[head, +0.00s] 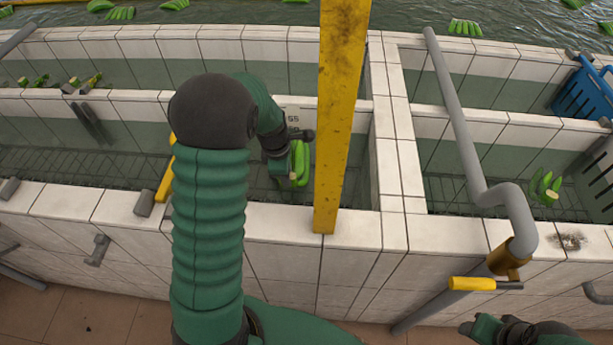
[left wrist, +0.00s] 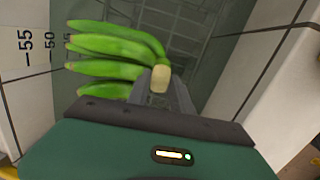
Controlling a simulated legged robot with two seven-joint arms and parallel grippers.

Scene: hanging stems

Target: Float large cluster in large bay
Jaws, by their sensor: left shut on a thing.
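A green banana cluster (head: 300,163) hangs from my left gripper (head: 285,160) over the front middle bay, against the inner side of the tiled walls. In the left wrist view, the cluster (left wrist: 115,45) shows several green fingers and a pale cut crown. My left gripper (left wrist: 165,92) is shut on that crown. A wire rack (left wrist: 195,30) shows below in the bay. I cannot tell whether the cluster touches the water. My right gripper (head: 490,328) is at the bottom right, outside the tank; its jaws are unclear.
A yellow post (head: 339,120) stands just right of the cluster. A grey pipe (head: 458,120) crosses the right bays. Another banana cluster (head: 546,187) is in the front right bay, near a blue crate (head: 583,95). Depth marks (left wrist: 26,45) are on the wall. More clusters (head: 465,27) float behind.

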